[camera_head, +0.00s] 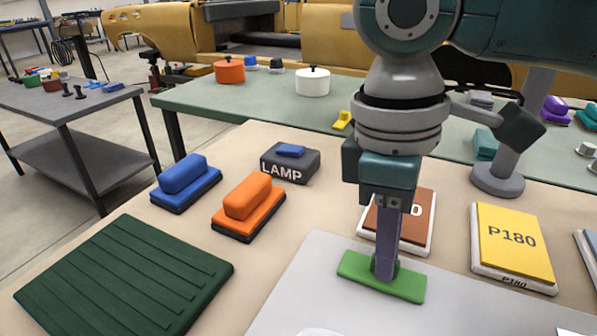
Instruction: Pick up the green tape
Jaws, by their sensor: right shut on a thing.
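The green tape (408,288) is a flat, bright green piece at the lower middle, over the back edge of the grey sheet. My right gripper (385,272) points down from above and is shut on the middle of the green tape. Its fingers hide part of the piece. I cannot tell whether the tape touches the sheet or is slightly above it. My left gripper is not in view.
Behind the gripper is a brown-red pad (420,215); right of it is a yellow P180 pad (510,240). Orange (248,208) and blue (186,182) blocks, a LAMP box (305,168) and a dark green ribbed mat (120,285) lie left. The grey sheet (300,285) is mostly clear.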

